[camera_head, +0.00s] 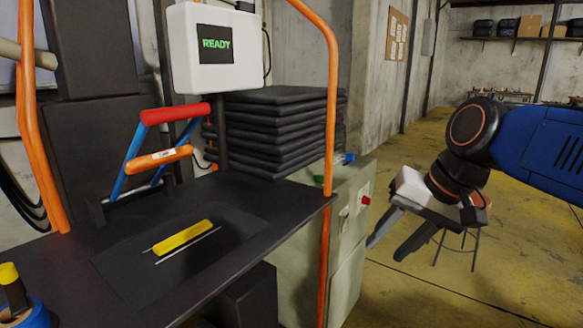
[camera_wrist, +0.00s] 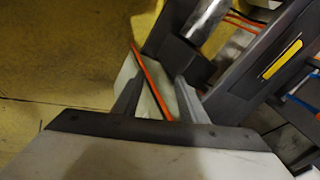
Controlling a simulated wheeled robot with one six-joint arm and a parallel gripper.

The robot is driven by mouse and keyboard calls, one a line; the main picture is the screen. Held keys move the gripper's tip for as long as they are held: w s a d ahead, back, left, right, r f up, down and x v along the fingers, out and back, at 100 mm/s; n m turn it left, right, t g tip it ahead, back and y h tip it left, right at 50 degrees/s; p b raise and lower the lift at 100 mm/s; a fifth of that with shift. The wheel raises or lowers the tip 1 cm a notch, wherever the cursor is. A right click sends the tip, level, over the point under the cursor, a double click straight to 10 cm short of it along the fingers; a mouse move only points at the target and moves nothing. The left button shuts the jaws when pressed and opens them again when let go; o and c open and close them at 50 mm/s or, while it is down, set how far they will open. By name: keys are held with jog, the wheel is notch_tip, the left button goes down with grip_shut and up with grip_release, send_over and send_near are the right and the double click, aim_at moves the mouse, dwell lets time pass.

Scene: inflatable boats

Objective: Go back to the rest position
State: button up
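My gripper (camera_head: 385,251) hangs in the air at the right of the head view, to the right of the black workbench (camera_head: 85,225) and clear of it. Its two fingers point down and left and stand apart. In the wrist view my gripper (camera_wrist: 157,83) also shows its fingers apart, with nothing held between them. The bench and an orange bar (camera_wrist: 150,82) lie beyond the fingers there.
An orange frame post (camera_head: 332,120) rises at the bench's right edge. A grey-green cabinet (camera_head: 345,235) stands beside it, near my gripper. A white box with a READY screen (camera_head: 216,44) is above the bench. Yellow floor (camera_head: 480,285) is open at the right, with a stool behind my gripper.

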jog(key=s+d+f+n+h, duration=0.1)
jog(key=s+d+f, duration=0.3)
jog(key=f, duration=0.4)
jog(key=s+d+f+n+t+h, duration=0.1)
jog(key=s+d+f+h, duration=0.1)
jog(key=s+d+f, duration=0.3)
notch_tip(320, 180, down, 3)
jog(key=shift+d+r+n+h, duration=0.15)
jog(key=shift+d+n+h, duration=0.25)
jog(key=shift+d, duration=0.3)
dwell(0.7)
